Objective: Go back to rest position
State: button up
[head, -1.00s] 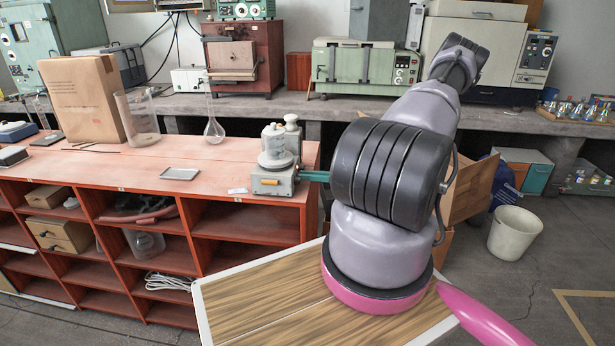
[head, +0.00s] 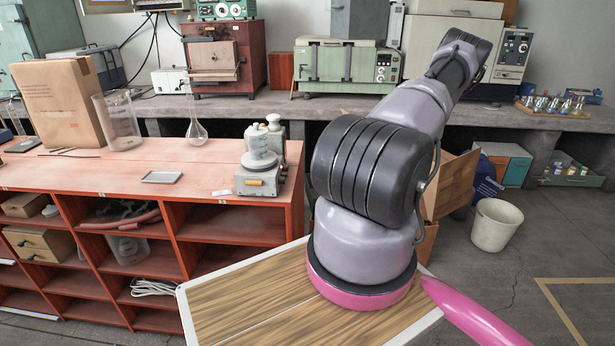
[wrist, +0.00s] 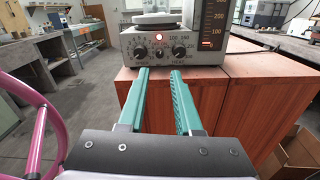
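My gripper (wrist: 159,72) shows in the wrist view as two green fingers, apart with nothing between them. They point at the front of a grey instrument (wrist: 166,50) with knobs and a lit red lamp, on a reddish wooden unit (wrist: 215,95). I cannot tell whether the fingertips touch it. In the head view my arm (head: 375,170) reaches forward over the right of the bench, and its bulk hides the gripper.
The red bench (head: 110,175) holds a grey device (head: 262,180), a flask (head: 196,130), a small tray (head: 161,177), a glass beaker (head: 118,120) and a cardboard package (head: 60,100). A white bucket (head: 495,225) stands on the floor at right, with open floor before it.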

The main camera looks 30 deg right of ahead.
jog(key=shift+s+d, duration=0.35)
jog(key=shift+d, duration=0.15)
jog(key=s+a+r+n+g+h, duration=0.1)
jog(key=a+r+n+g+h, duration=0.45)
jog(key=r, duration=0.55)
jog(key=a+r+n+g+h, duration=0.2)
jog(key=a+r+n+g, duration=0.2)
jog(key=a+r+n, duration=0.55)
jog(key=s+a+r+n+t+h, duration=0.2)
jog(key=s+r, duration=0.4)
jog(key=r, duration=0.4)
jog(key=s+a+r+n+t+h, duration=0.3)
jog(key=s+a+r+n+t, duration=0.1)
jog(key=r, duration=0.6)
jog(key=s+a+n, duration=0.1)
jog(key=s, duration=0.1)
jog(key=shift+s+a+t, duration=0.3)
jog(key=shift+t, duration=0.05)
jog(key=shift+h, duration=0.25)
